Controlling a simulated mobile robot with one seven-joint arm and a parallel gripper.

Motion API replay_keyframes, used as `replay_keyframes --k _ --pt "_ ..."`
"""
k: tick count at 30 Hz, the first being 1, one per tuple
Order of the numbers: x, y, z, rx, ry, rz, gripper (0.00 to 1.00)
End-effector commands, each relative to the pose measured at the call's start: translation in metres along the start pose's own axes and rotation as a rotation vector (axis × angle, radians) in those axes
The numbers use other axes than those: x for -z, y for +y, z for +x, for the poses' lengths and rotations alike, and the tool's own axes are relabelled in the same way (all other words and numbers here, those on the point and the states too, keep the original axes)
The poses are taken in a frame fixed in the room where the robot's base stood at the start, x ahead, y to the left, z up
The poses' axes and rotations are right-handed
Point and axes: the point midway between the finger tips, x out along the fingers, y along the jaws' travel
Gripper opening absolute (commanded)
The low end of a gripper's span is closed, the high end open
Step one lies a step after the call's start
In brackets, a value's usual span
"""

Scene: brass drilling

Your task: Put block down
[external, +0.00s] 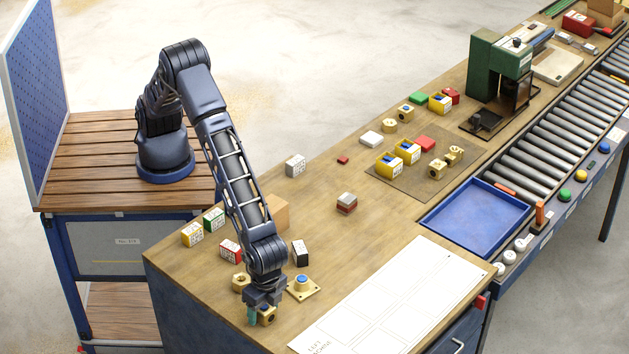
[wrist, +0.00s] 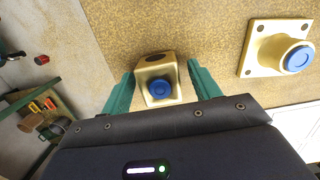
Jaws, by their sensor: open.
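A brass block (wrist: 150,65) with a blue round insert in its facing side sits between the fingertips in the wrist view. It shows in the external view as a small brass block (external: 267,316) near the bench's front-left edge. My gripper (wrist: 160,85) is open, with one teal finger on each side of the block. A narrow gap shows beside it, at least on the right. In the external view my gripper (external: 258,312) points down there and partly hides the block. The block appears to rest on the wooden bench (external: 200,275).
A brass flanged part with a blue centre (external: 302,287) lies close to the right of my gripper. A brass nut-like piece (external: 241,282), a black block (external: 300,253) and a red-white block (external: 231,251) stand behind. A white printed sheet (external: 395,300) lies to the right.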

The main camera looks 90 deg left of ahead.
Motion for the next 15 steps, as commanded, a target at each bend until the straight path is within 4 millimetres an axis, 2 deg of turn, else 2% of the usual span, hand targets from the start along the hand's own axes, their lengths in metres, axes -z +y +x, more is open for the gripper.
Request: replay_keyframes --k 5,15 --pt "0.001 0.000 -0.025 -0.001 0.003 -0.001 0.62" --pt "0.001 0.000 -0.089 -0.001 0.003 -0.001 0.62"
